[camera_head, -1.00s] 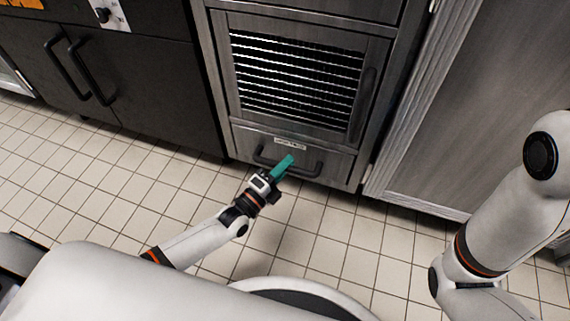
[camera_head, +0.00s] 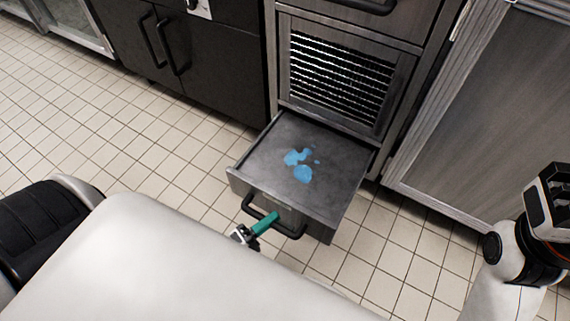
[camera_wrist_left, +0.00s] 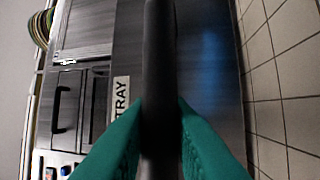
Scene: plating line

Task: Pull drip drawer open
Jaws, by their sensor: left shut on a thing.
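The drip drawer (camera_head: 262,158) is pulled well out below the louvred panel, and its shallow tray shows blue liquid (camera_head: 300,168) on the bottom. Its black bar handle (camera_head: 290,230) is on the front face. My left gripper (camera_head: 266,224) has green fingers and is shut on the handle. In the left wrist view the green fingers (camera_wrist_left: 160,135) stand on both sides of the dark handle bar (camera_wrist_left: 160,60), with the drawer's label (camera_wrist_left: 120,97) beside it. My right arm shows at the right edge, but its fingertips are not visible.
A louvred panel (camera_head: 338,78) is above the drawer. A black cabinet (camera_head: 140,40) with two handles stands to the left, and a steel door (camera_head: 480,120) to the right. Tiled floor (camera_head: 150,150) is clear left of the drawer.

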